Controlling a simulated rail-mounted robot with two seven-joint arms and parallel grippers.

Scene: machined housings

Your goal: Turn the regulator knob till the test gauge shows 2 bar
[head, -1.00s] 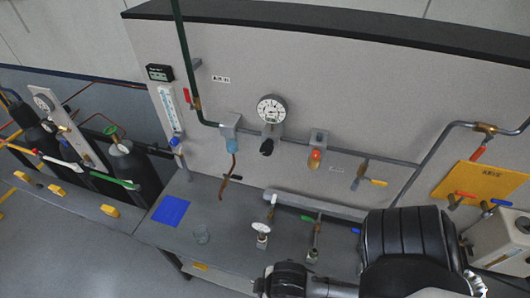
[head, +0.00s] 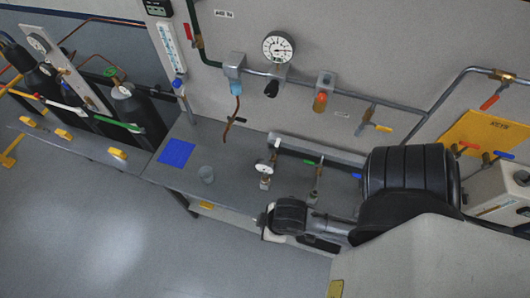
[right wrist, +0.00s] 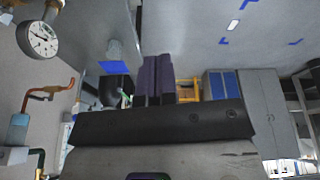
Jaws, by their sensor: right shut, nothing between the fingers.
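A large white dial gauge (head: 278,46) is on the wall pipe, with a black knob (head: 271,89) just below it. A smaller gauge (head: 262,168) stands on the bench; a white-faced gauge, probably the same one, shows at the upper left of the right wrist view (right wrist: 40,38). Neither reading is legible to me. My right arm reaches in over the front of the bench, right of the small gauge; its fingertips are not clear in the head view. In the right wrist view my right gripper (right wrist: 158,78) is shut and empty, away from the knob. My left gripper is not in view.
A blue-bowled unit (head: 236,88) with a copper pipe and an orange unit (head: 320,101) flank the knob. Valve handles stick out on the right. The bench holds a blue mat (head: 176,152) and a cup (head: 206,174). Gas cylinders (head: 136,108) stand left. The floor in front is clear.

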